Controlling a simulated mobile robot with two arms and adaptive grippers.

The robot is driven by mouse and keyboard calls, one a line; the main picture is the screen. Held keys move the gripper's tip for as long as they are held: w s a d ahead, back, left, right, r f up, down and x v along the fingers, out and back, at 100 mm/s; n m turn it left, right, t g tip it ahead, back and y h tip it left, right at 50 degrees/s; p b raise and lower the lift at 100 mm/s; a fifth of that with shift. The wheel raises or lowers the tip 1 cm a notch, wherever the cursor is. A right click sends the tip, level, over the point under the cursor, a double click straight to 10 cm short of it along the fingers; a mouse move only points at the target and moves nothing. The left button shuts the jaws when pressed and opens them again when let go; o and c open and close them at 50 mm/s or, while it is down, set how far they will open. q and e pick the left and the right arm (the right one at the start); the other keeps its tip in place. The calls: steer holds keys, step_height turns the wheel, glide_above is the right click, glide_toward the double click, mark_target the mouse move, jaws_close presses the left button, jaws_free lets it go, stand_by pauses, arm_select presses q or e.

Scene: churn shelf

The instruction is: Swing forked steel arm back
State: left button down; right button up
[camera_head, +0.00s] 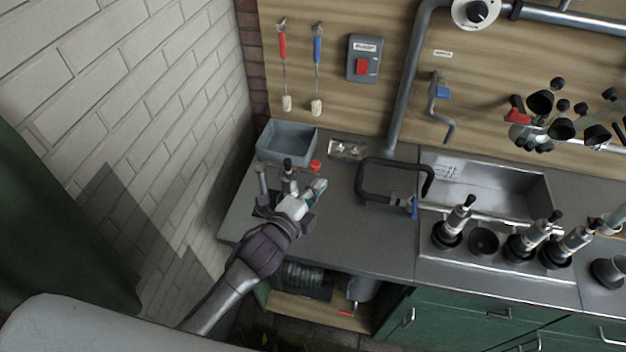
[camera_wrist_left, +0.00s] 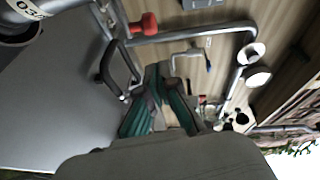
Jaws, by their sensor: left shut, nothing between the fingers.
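A dark bent arm (camera_head: 395,163) with a U-shaped fork stands over the counter, left of the sink. It looks like the forked arm, with a blue-tipped part at its lower right end; it also shows in the left wrist view (camera_wrist_left: 104,68). My left gripper (camera_head: 319,187) is over the counter, to the left of the forked arm and apart from it. In the left wrist view the gripper's teal-padded fingers (camera_wrist_left: 158,80) are shut with nothing between them. My right gripper is not in view.
A grey bin (camera_head: 287,142) and a red knob (camera_head: 315,166) are behind my left gripper. A steel pipe (camera_head: 404,90) rises behind the forked arm. The sink (camera_head: 490,187) and several upright dark-based fittings are to the right. The counter front (camera_head: 345,235) is clear.

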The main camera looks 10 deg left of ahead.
arm_select(q)
steer(key=w, duration=0.1)
steer(key=w+a, duration=0.1)
steer(key=w+b, duration=0.1)
steer(key=shift+w+a+f, duration=0.25)
steer(key=shift+a+f, duration=0.05)
steer(key=shift+a, duration=0.05)
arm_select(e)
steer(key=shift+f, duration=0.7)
arm_select(q)
steer(key=shift+d, duration=0.1)
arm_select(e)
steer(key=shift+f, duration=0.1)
